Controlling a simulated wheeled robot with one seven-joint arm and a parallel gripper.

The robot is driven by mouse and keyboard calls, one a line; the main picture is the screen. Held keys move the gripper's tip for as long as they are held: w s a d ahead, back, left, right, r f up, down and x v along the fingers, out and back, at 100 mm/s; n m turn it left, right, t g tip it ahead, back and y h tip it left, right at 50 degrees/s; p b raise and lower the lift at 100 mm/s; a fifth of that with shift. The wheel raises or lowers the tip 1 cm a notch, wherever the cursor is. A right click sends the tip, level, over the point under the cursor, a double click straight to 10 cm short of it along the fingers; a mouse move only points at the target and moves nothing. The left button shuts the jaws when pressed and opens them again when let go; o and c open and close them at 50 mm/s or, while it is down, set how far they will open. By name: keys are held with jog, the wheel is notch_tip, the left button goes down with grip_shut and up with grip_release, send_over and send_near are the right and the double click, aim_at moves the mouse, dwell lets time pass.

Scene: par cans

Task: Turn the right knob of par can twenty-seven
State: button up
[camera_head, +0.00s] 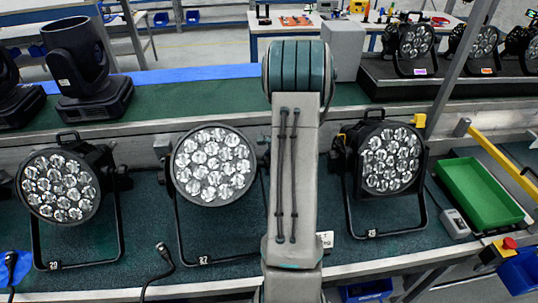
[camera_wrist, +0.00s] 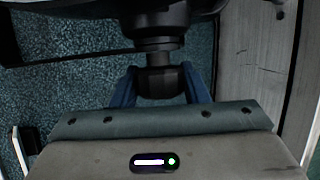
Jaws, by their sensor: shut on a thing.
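Par can twenty-seven (camera_head: 213,165) stands in the middle of the bench's near row in the head view, with its round face of lenses to the front and the label 27 on its bracket. My arm covers its right side there, so its right knob and my gripper are hidden in that view. In the wrist view, the black knob (camera_wrist: 160,84) sits between the two blue fingers of my gripper (camera_wrist: 159,76). The fingers are shut on the knob, one on each side. The dark body of the lamp fills the top of that view.
Another par can (camera_head: 60,187) labelled 29 stands to the left, and one more par can (camera_head: 388,160) stands to the right of my arm. A green tray (camera_head: 484,193) lies at the far right. A loose black cable (camera_head: 158,270) lies on the bench front.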

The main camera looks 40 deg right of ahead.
jog(key=shift+p, duration=0.5)
jog(key=o, duration=1)
jog(key=b+v, duration=0.2)
jog(key=v, duration=1.1)
jog(key=shift+d+r, duration=0.2)
jog(key=shift+r, duration=0.2)
jog(key=shift+w, duration=0.1)
